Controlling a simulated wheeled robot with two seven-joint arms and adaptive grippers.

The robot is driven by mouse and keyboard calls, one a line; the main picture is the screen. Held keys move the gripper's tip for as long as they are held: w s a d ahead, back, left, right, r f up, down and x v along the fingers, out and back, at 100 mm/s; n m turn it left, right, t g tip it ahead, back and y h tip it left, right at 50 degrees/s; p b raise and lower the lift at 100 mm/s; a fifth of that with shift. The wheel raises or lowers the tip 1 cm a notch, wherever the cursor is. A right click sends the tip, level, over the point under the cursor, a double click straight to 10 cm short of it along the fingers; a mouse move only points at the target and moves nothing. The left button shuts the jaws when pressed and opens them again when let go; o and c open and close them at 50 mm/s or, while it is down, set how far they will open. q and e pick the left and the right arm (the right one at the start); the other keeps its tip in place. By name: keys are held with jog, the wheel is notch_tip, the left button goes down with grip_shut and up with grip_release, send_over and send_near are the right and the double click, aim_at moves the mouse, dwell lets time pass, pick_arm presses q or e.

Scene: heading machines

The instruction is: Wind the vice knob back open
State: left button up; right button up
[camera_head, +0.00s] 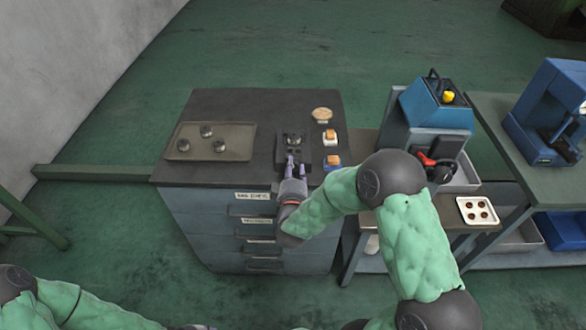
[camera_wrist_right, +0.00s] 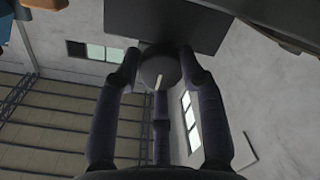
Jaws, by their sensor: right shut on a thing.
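The vice (camera_head: 294,140) is a small dark block on the dark top of the drawer cabinet. Its knob (camera_wrist_right: 158,68) shows in the right wrist view as a dark round disc with a pale mark on its face. My right gripper (camera_head: 292,160) reaches to the near side of the vice. In the right wrist view its fingers (camera_wrist_right: 160,75) close around the knob. In the head view the fingers hide the knob.
A tray (camera_head: 240,142) with several round metal parts lies left of the vice. Two small orange-topped blocks and a round dish (camera_head: 322,114) lie to its right. A blue machine (camera_head: 437,105) with a red part and a white tray (camera_head: 477,198) stand further right.

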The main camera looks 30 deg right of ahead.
jog(key=shift+s+f, duration=0.3)
jog(key=shift+f, duration=0.3)
jog(key=o, duration=1.1)
jog(key=shift+o, duration=0.2)
jog(key=shift+w+d+r, duration=0.1)
jog(key=shift+r, duration=0.1)
jog(key=shift+r, duration=0.15)
jog(key=v, duration=1.2)
